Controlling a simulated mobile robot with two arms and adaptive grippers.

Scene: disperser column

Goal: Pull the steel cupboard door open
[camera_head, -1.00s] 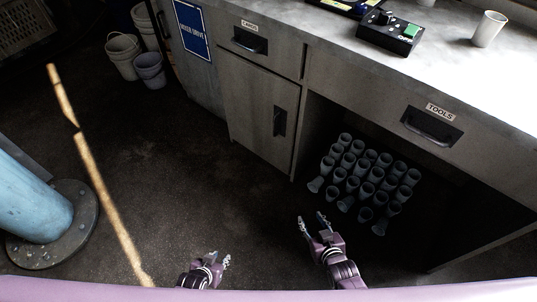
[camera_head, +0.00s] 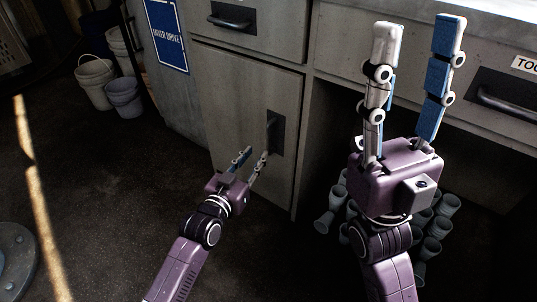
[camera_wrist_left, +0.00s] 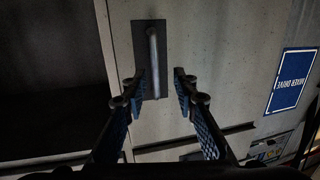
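The grey steel cupboard door (camera_head: 232,105) is shut, under a drawer. Its upright bar handle (camera_head: 273,133) sits on a dark plate near the door's right edge. My left gripper (camera_head: 254,160) is open and empty in front of the door, below and left of the handle. In the left wrist view the handle (camera_wrist_left: 154,55) lies beyond the fingertips, nearer the left finger than the middle of the gap between the fingers (camera_wrist_left: 160,78). I see no clear contact.
A drawer (camera_head: 262,25) is above the door, and a tools drawer (camera_head: 510,95) is at right. Buckets (camera_head: 122,95) stand at left. The floor before the door is clear.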

